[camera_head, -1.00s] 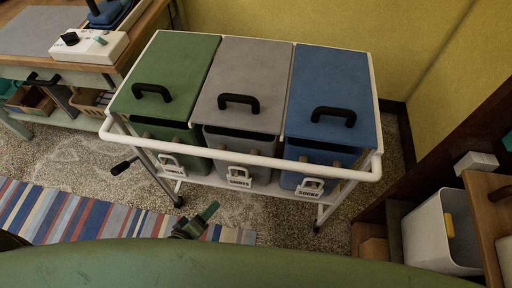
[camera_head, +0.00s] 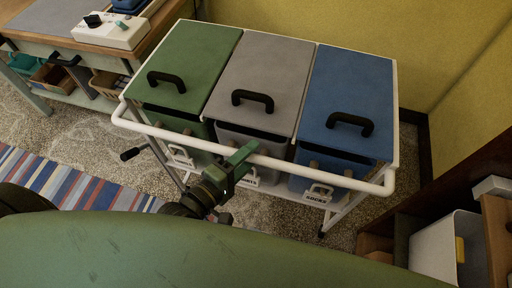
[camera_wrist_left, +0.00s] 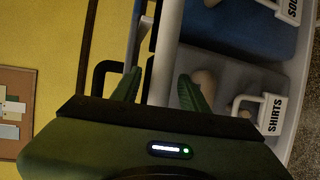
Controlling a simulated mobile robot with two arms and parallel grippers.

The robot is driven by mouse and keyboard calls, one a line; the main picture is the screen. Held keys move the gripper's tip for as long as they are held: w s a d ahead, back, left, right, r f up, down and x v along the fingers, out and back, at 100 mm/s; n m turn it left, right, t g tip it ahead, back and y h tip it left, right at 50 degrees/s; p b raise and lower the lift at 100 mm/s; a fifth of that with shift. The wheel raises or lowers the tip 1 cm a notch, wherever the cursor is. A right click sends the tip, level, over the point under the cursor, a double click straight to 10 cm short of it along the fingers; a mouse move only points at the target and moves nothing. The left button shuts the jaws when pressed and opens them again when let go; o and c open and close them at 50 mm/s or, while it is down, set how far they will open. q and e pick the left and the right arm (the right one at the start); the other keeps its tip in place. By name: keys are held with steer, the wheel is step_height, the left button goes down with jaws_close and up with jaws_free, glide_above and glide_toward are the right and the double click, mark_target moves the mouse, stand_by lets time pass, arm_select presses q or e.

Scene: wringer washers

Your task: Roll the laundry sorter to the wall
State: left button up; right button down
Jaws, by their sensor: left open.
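The laundry sorter (camera_head: 146,128) is a white tube frame on castors, in the middle of the head view. It holds a green, a grey and a blue bin, each with a lid and a black handle. My left gripper (camera_head: 238,167) is at the front rail, by the grey bin. In the left wrist view the white rail (camera_wrist_left: 166,50) passes between the open green fingers (camera_wrist_left: 160,92); I cannot tell whether they touch it. The yellow wall (camera_head: 300,22) stands behind the sorter. My right gripper is not in view.
A wooden table (camera_head: 150,47) with a shelf of baskets stands at the left. A striped rug (camera_head: 62,183) lies in front of it. A dark wooden unit with a white bin (camera_head: 436,250) is at the right. Speckled floor shows between sorter and wall at right.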

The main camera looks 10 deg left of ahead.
arm_select(q)
steer(key=x, duration=0.2)
steer(key=shift+w+d+f, duration=0.15)
steer(key=shift+w+d, duration=0.05)
steer(key=shift+w, duration=0.15)
jaws_close()
steer(key=shift+f, duration=0.1)
stand_by(1.1)
